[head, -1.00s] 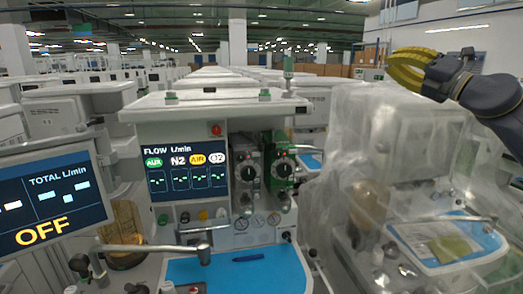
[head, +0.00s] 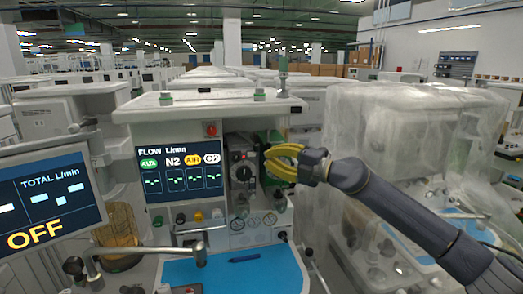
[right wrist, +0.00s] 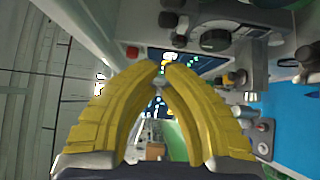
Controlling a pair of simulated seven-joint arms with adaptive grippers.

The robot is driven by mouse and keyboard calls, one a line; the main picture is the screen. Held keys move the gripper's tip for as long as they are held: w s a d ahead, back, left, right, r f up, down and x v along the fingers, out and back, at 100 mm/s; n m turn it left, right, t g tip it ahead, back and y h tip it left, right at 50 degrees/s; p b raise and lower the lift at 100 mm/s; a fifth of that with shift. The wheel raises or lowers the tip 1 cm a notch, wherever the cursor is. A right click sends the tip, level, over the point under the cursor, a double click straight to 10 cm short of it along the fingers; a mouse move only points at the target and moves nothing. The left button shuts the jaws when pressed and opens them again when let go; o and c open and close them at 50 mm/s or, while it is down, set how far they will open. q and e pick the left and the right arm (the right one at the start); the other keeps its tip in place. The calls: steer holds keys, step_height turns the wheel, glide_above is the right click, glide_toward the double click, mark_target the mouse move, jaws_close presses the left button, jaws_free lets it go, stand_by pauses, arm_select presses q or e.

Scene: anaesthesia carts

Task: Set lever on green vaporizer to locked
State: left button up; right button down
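The green vaporizer (head: 277,139) stands at the right end of the anaesthesia machine's front, beside a grey vaporizer (head: 241,158) with a round dial. My right gripper (head: 266,158), with yellow curved fingers, is in front of the green vaporizer and covers its dial and lever, so the lever's position is hidden. In the right wrist view the fingertips (right wrist: 163,67) nearly meet, with only a narrow gap and nothing seen held between them. Whether they touch the vaporizer I cannot tell. A green surface shows between the fingers lower down. My left gripper is out of view.
The flow screen (head: 180,172) is left of the vaporizers. A blue work surface (head: 215,272) with a pen (head: 244,258) lies below. A plastic-covered machine (head: 400,130) stands close on the right, behind my right arm. A monitor reading OFF (head: 45,200) is at left.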

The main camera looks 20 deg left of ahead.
steer(key=x, duration=0.6)
steer(key=shift+a, duration=0.1)
steer(key=w, duration=0.1)
steer(key=w+d, duration=0.2)
steer(key=shift+w, duration=0.25)
